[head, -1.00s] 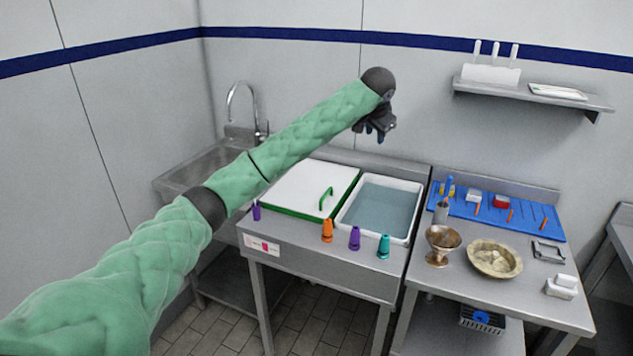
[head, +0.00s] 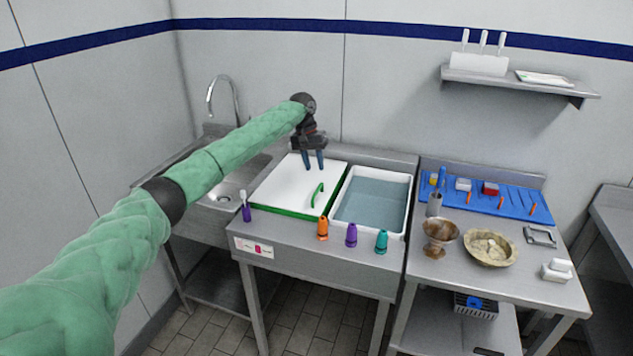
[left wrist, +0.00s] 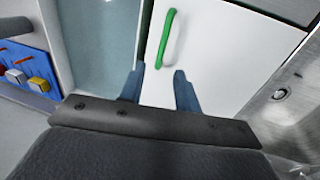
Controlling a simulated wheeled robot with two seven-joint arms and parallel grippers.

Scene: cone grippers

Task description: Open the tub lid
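The tub lid (head: 290,187) is a flat white panel with a green front edge, lying closed beside the open water basin. Its green handle (head: 318,195) stands near the lid's right front part; it also shows in the left wrist view (left wrist: 167,38). My left gripper (head: 314,168) is above the back right part of the lid, with its blue fingers pointing down. In the left wrist view its fingers (left wrist: 160,85) are apart with nothing between them, and the handle lies beyond the tips. My right gripper is not in view.
A white basin of water (head: 375,200) is right of the lid. Purple, orange and teal cones (head: 322,228) stand along the front edge. A sink with a tall faucet (head: 225,95) is at left. The right table holds a blue mat (head: 515,203), a goblet (head: 439,235) and a bowl (head: 488,247).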

